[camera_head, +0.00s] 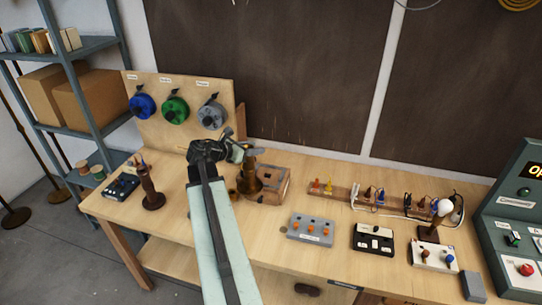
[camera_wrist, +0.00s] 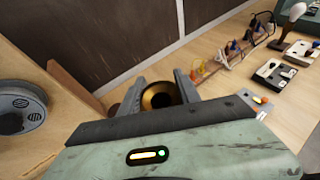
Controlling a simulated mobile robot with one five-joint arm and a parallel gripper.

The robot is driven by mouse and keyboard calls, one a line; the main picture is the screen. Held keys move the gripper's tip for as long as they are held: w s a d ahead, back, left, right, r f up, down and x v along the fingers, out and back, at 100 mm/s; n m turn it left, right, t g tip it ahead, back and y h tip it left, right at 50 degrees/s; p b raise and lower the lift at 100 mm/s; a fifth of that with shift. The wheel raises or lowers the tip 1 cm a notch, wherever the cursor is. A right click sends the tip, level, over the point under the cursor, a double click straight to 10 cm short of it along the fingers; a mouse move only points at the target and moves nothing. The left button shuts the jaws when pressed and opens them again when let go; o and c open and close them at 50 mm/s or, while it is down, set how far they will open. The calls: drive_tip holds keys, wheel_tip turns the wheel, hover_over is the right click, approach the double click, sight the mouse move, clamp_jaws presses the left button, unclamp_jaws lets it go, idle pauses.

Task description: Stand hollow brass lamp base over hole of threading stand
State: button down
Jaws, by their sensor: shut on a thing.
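The hollow brass lamp base (camera_head: 249,178) is upright in the head view, a narrow neck above a wide foot. My gripper (camera_head: 246,155) is shut on its upper part. In the wrist view the two fingers (camera_wrist: 160,92) flank the round brass top, and the dark bore of the lamp base (camera_wrist: 158,97) shows between them. A wooden box-like stand (camera_head: 279,184), apparently the threading stand, is right behind and beside the lamp base. The lamp base overlaps its left side in the picture. The stand's hole is hidden, and I cannot tell whether the foot touches the stand.
A brown lamp post (camera_head: 151,190) stands at the left of the table. A pegboard with blue, green and grey spools (camera_head: 211,115) is behind. A grey box with orange knobs (camera_head: 310,228) and a black switch plate (camera_head: 373,239) lie to the right.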

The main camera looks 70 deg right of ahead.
drive_tip(key=s+d+f+b, duration=0.1)
drive_tip(key=d, duration=1.2)
drive_tip(key=shift+s+d, duration=0.2)
drive_tip(key=shift+s, duration=0.15)
drive_tip(key=shift+d+f, duration=0.1)
drive_tip(key=f+b, duration=0.2)
drive_tip(key=d+f+b, duration=0.1)
drive_tip(key=shift+f+b, duration=0.35)
drive_tip(key=shift+b, duration=0.05)
drive_tip(key=shift+s, duration=0.1)
drive_tip(key=shift+f, duration=0.1)
drive_tip(key=c, duration=0.9)
unclamp_jaws()
drive_tip(key=shift+o, duration=0.2)
